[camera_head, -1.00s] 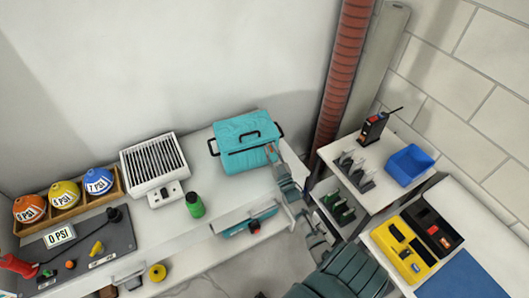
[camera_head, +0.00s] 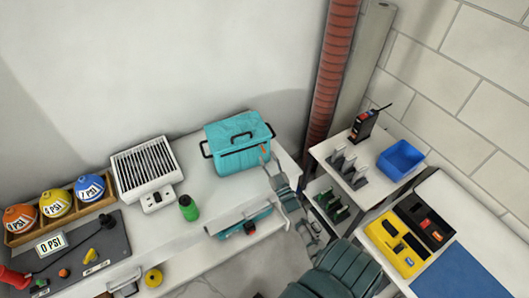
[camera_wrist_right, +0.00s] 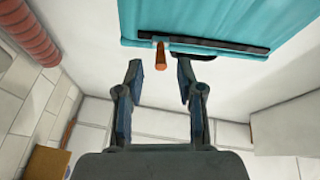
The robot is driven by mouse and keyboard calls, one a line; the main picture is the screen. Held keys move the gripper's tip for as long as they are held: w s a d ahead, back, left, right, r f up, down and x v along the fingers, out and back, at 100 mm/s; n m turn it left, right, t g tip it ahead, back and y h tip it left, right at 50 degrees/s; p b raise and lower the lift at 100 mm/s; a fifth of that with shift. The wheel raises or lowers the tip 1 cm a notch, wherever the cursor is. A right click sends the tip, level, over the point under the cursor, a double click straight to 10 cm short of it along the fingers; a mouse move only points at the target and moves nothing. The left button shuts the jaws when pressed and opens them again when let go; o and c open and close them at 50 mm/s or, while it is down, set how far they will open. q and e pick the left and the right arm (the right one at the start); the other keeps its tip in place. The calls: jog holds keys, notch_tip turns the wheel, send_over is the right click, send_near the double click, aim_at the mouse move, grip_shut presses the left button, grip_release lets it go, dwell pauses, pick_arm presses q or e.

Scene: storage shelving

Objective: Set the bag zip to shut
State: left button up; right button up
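The teal bag (camera_head: 238,132) with black handles stands on the white bench in the head view. Its teal side fills the top of the right wrist view (camera_wrist_right: 215,18). A dark zip strip (camera_wrist_right: 225,45) runs along the bag there, with an orange-brown zip pull (camera_wrist_right: 161,56) at its left part. The pull is a small orange spot in the head view (camera_head: 264,149). My right gripper (camera_head: 268,158) is at the bag's front right. In the wrist view its fingers (camera_wrist_right: 159,72) are apart on either side of the pull's line, with no visible contact. My left gripper is not in view.
A white grilled box (camera_head: 146,170) and a green bottle (camera_head: 188,207) stand left of the bag. Coloured balls sit in a wooden tray (camera_head: 109,192) farther left. A red ribbed pipe (camera_head: 330,75) rises behind right. A shelf with a blue bin (camera_head: 401,158) is at right.

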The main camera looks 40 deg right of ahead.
jog(key=shift+v, duration=1.55)
jog(key=shift+d+f, duration=0.1)
jog(key=shift+f, duration=0.1)
jog(key=m+g, duration=0.5)
jog(key=m, duration=0.1)
send_near(263, 149)
jog(key=x, duration=0.6)
jog(key=f+x, duration=0.1)
jog(key=x, duration=0.2)
jog(key=shift+d, duration=0.1)
jog(key=shift+w+d+r, duration=0.1)
jog(key=shift+w+d, duration=0.05)
jog(key=shift+w, duration=0.15)
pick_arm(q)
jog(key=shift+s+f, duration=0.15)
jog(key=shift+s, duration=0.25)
